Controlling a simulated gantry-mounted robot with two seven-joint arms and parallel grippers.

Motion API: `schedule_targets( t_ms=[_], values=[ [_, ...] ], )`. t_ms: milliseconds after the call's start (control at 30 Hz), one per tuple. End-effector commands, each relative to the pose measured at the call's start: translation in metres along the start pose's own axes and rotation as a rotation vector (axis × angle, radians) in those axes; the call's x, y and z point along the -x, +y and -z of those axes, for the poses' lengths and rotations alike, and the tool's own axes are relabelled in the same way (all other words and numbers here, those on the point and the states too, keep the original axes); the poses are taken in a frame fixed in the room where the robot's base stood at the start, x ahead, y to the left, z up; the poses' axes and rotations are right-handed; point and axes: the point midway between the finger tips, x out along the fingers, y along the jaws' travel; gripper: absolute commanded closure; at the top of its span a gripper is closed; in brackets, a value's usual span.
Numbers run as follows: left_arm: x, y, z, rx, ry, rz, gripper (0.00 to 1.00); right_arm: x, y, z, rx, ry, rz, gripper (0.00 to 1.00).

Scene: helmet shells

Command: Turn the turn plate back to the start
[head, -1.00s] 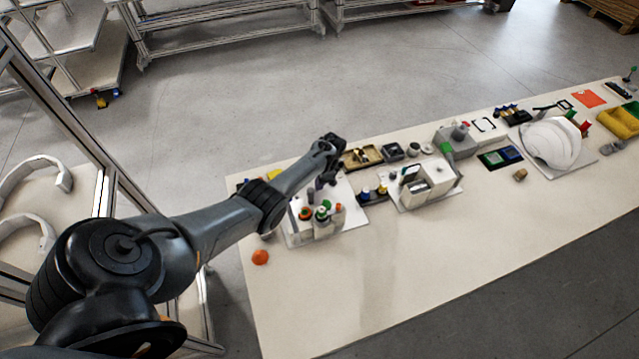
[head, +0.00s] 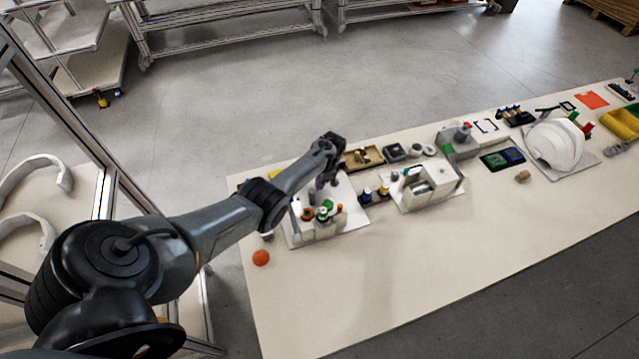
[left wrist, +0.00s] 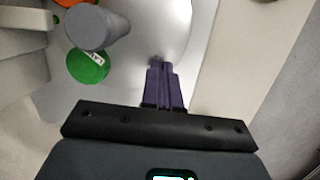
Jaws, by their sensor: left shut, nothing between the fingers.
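A light grey, shiny plate with a rounded edge (left wrist: 150,42) lies ahead of my left gripper in the left wrist view; it looks like the turn plate. A grey cylinder (left wrist: 97,27) and a green disc (left wrist: 88,66) are on its left part. My left gripper (left wrist: 160,70) is shut and empty, its purple fingers over or at the plate's near edge; I cannot tell if they touch. In the head view my left gripper (head: 326,180) is at the left station, behind its white block (head: 321,228), and hides part of the plate. My right gripper is not in view.
An orange ball-like piece (head: 261,258) lies at the table's left. A second station with a white block (head: 432,183) and a white helmet shell (head: 555,145) stand to the right. The table's (head: 400,275) front part is clear.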

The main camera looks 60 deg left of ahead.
Motion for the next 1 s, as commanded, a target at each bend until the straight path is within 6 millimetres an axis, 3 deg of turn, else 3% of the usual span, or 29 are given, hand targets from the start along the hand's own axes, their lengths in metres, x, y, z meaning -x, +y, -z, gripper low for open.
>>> schedule_targets(
  t_ms=[1000],
  values=[
    [0.0002,0.0022,0.0052,0.063,-0.001,-0.015,1.0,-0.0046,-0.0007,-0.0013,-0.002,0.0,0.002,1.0]
  ],
)
